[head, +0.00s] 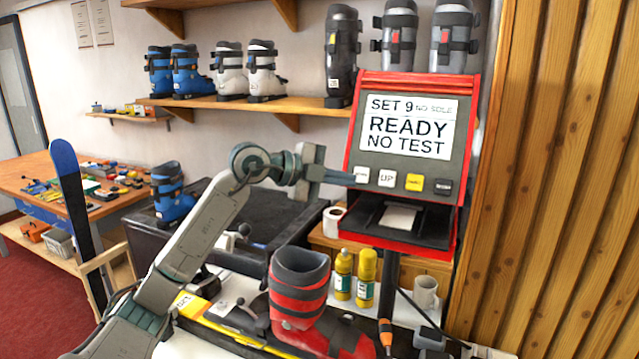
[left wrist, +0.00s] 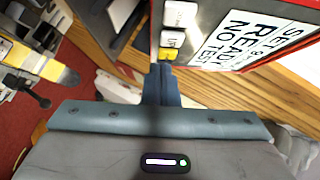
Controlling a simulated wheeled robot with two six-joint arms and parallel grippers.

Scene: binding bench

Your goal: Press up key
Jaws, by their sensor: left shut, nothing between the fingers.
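The tuning machine (head: 356,130) has a red frame and a lit screen (head: 408,125) reading "SET 9 NO SOLE", "READY", "NO TEST". Under the screen is a row of keys: a white key (head: 361,174) at the left, the white up key (head: 387,178) marked "UP", a yellow key (head: 414,183) and a black key (head: 443,186). My left gripper (head: 348,179) is shut and empty, its tips close to the leftmost white key, left of the up key. In the left wrist view the shut fingers (left wrist: 160,75) point at the key panel edge; contact cannot be told. My right gripper is out of view.
A red ski boot (head: 299,285) stands on a ski below the machine, beside yellow bottles (head: 365,278). A red-framed tray (head: 400,218) juts out under the keys. A wooden slatted wall (head: 560,180) closes the right side.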

